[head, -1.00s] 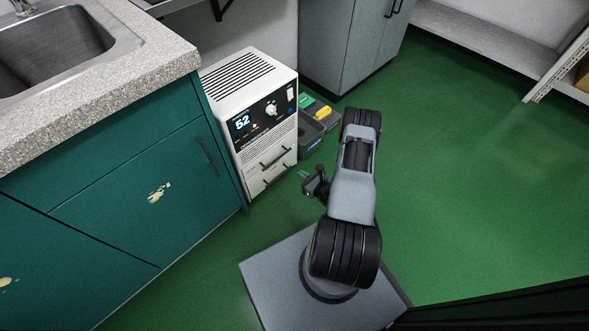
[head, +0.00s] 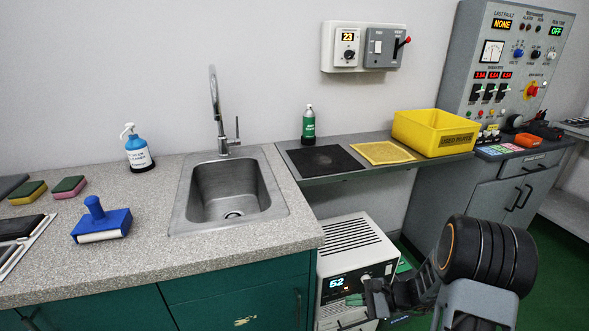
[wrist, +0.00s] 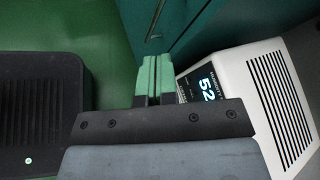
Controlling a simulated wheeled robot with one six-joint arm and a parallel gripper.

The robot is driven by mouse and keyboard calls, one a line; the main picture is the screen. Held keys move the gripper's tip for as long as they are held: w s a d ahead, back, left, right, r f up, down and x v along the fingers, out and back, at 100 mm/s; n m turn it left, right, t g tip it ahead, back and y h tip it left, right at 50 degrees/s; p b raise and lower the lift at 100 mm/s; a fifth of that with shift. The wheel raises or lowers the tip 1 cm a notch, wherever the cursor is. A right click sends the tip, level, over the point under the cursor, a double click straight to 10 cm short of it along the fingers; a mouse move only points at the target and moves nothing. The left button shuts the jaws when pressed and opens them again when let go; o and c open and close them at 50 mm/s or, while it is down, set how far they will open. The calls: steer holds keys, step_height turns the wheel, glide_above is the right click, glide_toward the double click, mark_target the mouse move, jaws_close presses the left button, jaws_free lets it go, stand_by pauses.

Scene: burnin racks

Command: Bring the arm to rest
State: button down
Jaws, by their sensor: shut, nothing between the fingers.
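My gripper (head: 355,299) shows at the lower right of the head view, in front of the white humidity unit (head: 345,262) with its lit "52" display. Its fingers point left in that view and hold nothing. In the wrist view my gripper (wrist: 152,76) has its two green fingers side by side and shut. The humidity unit (wrist: 246,95) is right of the fingers there, apparently apart from them. My arm is folded, and its lower part is cut off by the head frame.
A teal cabinet with a speckled counter (head: 150,255) and sink (head: 232,192) stands at the left. A shelf holds a yellow bin (head: 433,132), a green bottle (head: 308,125) and two mats. A grey control panel (head: 505,65) stands at the right. Green floor shows beyond.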

steer(key=s+r+n+h+p, duration=0.4)
steer(key=r+n+p, duration=0.1)
steer(key=r, duration=0.6)
steer(key=s+r+n+h+p, duration=0.4)
steer(key=r+n+p, duration=0.1)
steer(key=r, duration=0.7)
steer(key=s+r+n+h+p, duration=0.4)
steer(key=r+p, duration=0.1)
steer(key=r, duration=0.6)
steer(key=shift+r+n+t+h+p, duration=0.15)
steer(key=shift+n+t+h+p, duration=0.15)
steer(key=shift+n+p, duration=0.1)
steer(key=shift+a, duration=0.1)
